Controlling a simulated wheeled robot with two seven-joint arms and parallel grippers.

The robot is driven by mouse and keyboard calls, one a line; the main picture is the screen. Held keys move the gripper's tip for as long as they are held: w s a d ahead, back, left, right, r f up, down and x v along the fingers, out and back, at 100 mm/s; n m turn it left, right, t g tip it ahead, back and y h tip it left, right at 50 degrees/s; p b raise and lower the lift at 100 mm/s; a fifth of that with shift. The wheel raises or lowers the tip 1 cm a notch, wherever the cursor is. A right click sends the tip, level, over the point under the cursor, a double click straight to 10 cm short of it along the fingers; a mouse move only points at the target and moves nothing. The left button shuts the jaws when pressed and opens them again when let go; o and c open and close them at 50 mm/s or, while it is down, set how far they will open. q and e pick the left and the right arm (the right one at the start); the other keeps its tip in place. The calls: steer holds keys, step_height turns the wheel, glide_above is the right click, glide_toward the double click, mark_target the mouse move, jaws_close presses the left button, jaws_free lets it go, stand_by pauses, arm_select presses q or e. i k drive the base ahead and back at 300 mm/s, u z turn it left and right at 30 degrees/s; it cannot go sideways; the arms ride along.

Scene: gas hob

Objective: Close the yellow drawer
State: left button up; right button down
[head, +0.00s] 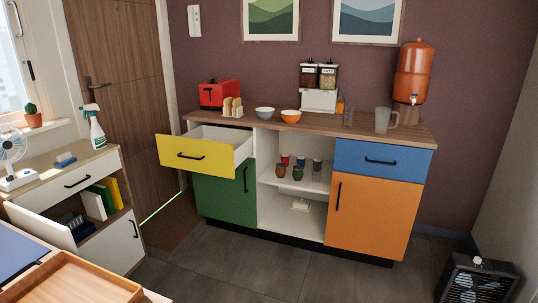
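The yellow drawer (197,156) is pulled out at the upper left of the kitchen counter unit. Its front has a black handle (190,155), and its white inside shows from above and looks empty where I can see in. Below it is a shut green door (225,197). Neither of my grippers shows in the head view.
The wooden counter top (330,126) holds a red toaster, bowls, jars and a dispenser. A blue drawer (380,161) and orange door (370,211) are shut. A low cabinet (75,185) stands left, a wooden tray (75,283) is near, and grey floor (270,272) is open ahead.

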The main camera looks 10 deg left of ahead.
mark_target(216, 150)
steer(key=i, duration=2.55)
steer(key=u, duration=1.9)
